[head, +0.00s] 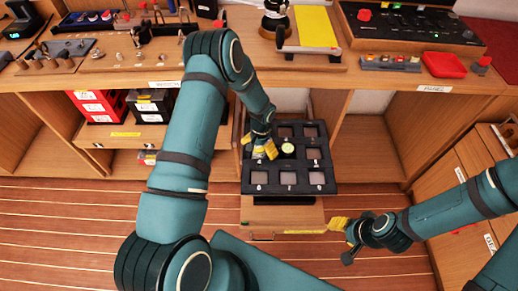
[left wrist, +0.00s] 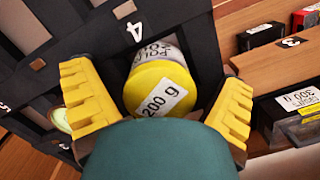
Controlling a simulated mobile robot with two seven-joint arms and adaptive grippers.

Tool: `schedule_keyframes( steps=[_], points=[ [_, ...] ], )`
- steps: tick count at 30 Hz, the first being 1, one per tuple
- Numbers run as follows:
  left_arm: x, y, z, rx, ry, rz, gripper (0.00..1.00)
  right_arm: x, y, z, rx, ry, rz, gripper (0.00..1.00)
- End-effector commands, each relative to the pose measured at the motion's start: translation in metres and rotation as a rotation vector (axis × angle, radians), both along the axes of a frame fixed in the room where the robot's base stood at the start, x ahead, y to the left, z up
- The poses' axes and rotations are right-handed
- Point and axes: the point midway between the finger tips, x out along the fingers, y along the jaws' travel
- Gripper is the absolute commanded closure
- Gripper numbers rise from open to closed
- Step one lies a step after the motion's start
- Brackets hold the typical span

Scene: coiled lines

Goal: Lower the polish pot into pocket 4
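The polish pot (left wrist: 160,85), with a yellow lid marked 200 g, stands between the fingers of my left gripper (left wrist: 158,105) in the left wrist view. The fingers are spread, with small gaps beside the pot. The pot is at the pocket tagged 4 (left wrist: 124,10); its lower end is hidden, so how deep it sits cannot be told. In the head view my left gripper (head: 262,150) is over the left side of the black pocket tray (head: 244,178) and mostly hides the pot. My right gripper (head: 338,224) is away from the tray, at lower right; its finger opening is unclear.
A round pale-lidded item (head: 287,148) sits in the tray's middle pocket, close beside my left gripper. The workbench above carries tools and a red tray (head: 444,65).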

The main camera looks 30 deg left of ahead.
Motion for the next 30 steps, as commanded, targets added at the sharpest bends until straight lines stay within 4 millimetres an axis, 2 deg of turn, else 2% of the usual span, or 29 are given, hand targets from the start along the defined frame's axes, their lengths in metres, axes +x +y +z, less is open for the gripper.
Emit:
schedule_keyframes(
  steps=[7,11,24,30],
  points=[
    [0.0,0.0,0.0,0.0,0.0,0.0,0.03,0.0,0.0,0.0,0.0,0.0,0.0,0.53],
    [0.002,0.0,0.01,0.001,-0.003,0.0,0.03,0.0,0.0,0.0,0.0,0.0,0.0,0.53],
    [0.01,-0.001,0.092,0.0,-0.003,0.0,0.03,0.0,0.0,0.0,0.0,0.0,0.0,0.53],
    [0.012,-0.002,0.114,0.0,-0.002,-0.001,0.03,0.0,0.0,0.0,0.0,0.0,0.0,0.53]
  ],
)
